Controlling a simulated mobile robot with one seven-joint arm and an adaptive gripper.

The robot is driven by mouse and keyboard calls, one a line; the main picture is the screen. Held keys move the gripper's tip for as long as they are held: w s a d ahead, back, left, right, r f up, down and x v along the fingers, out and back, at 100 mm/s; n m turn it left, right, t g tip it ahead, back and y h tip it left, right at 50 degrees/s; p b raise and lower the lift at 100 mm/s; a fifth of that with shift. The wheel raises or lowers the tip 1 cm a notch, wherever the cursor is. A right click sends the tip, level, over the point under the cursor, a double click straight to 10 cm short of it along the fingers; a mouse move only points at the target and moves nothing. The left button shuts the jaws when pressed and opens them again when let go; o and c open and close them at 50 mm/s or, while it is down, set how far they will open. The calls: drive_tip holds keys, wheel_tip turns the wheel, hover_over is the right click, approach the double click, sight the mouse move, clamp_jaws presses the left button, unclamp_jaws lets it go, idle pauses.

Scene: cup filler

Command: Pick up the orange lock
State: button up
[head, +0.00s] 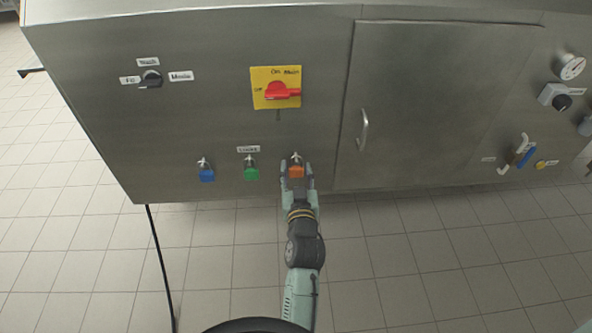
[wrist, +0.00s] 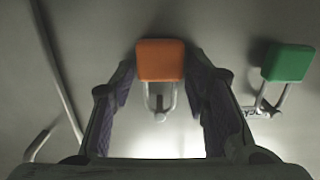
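The orange lock (head: 296,171) hangs by its shackle from a hook on the steel cabinet front, the rightmost of three padlocks. My gripper (head: 297,172) is at the lock, with one finger on each side of it. In the wrist view the orange lock (wrist: 160,60) sits between the tips of my open gripper (wrist: 161,75), with its grey shackle towards the palm. The left fingertip is very close to the lock's side; I cannot tell whether it touches. A narrow gap shows at the right side.
A green lock (head: 251,174) hangs just left, also in the wrist view (wrist: 288,62), and a blue lock (head: 207,175) farther left. A red switch on a yellow plate (head: 276,88) is above. A door handle (head: 363,130) is to the right. Tiled floor lies below.

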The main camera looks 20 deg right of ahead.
drive_tip(key=c, duration=0.9)
drive_tip(key=shift+r, duration=0.1)
